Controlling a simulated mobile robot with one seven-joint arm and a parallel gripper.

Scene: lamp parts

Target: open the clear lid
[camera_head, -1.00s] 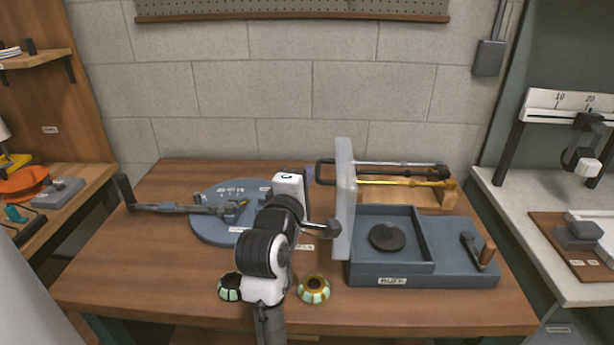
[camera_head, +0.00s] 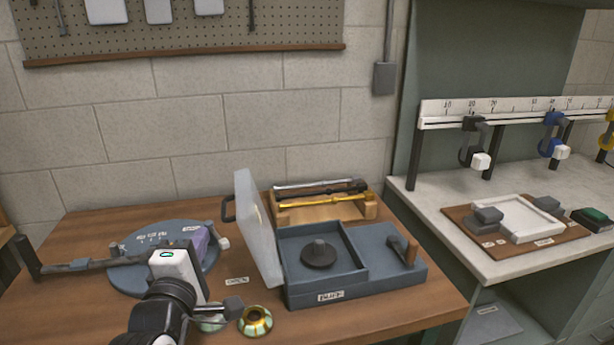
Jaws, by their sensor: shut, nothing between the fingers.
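The clear lid (camera_head: 257,230) is a frosted, see-through panel. It stands raised along the left side of the blue-grey box (camera_head: 390,282), leaning somewhat left, with the box's inside uncovered. Its dark handle (camera_head: 228,208) sticks out on its left face. My gripper (camera_head: 217,242) is shut and empty, left of the lid and apart from it, above the round blue plate. Its fingertips are small and partly hidden by the wrist.
A dark knobbed disc (camera_head: 319,255) lies inside the box, and a crank (camera_head: 402,246) sits on its right part. Behind is a wooden rack (camera_head: 325,209) with rods. A patterned ring (camera_head: 255,321) lies in front. Right is a white counter (camera_head: 450,213).

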